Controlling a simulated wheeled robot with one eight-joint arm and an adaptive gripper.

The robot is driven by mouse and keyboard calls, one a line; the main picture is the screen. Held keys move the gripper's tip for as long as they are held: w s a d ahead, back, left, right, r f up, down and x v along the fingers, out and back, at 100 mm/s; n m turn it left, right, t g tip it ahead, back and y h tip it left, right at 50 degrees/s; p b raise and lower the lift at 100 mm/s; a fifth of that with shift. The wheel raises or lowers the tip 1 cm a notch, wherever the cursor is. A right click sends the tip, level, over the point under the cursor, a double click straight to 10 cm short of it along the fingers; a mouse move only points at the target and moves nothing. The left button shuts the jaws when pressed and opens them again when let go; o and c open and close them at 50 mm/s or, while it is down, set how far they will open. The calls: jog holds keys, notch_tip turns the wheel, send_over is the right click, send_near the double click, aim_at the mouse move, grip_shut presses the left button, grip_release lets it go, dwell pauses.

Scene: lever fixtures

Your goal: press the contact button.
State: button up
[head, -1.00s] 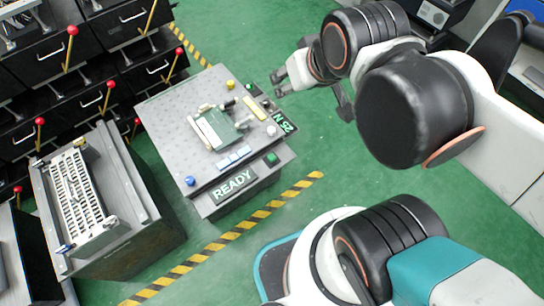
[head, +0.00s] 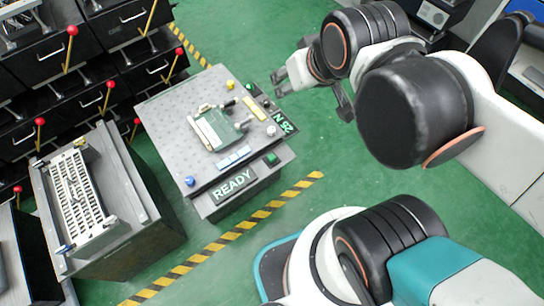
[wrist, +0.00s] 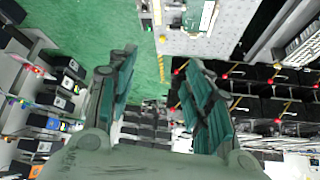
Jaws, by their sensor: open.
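The grey bench (head: 165,125) carries a green fixture (head: 213,130) with dark-tipped handles. A small green button (head: 271,158) sits at its front right corner, a blue knob (head: 190,181) at its front left and a yellow knob (head: 230,86) at the back. I cannot tell which one is the contact button. My gripper (head: 277,84) is open and empty, to the right of the bench's back edge and apart from it. In the wrist view my gripper (wrist: 160,72) shows its two teal fingers spread, with the bench (wrist: 225,45) beyond them at the top.
A READY sign (head: 233,184) is on the bench's front face. A second bench with a slotted rack (head: 78,195) stands at the left, beside black drawers with red-knobbed levers (head: 72,30). Green floor with a yellow-black strip (head: 255,217) is free in front.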

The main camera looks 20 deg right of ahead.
grip_shut()
dwell(1.1)
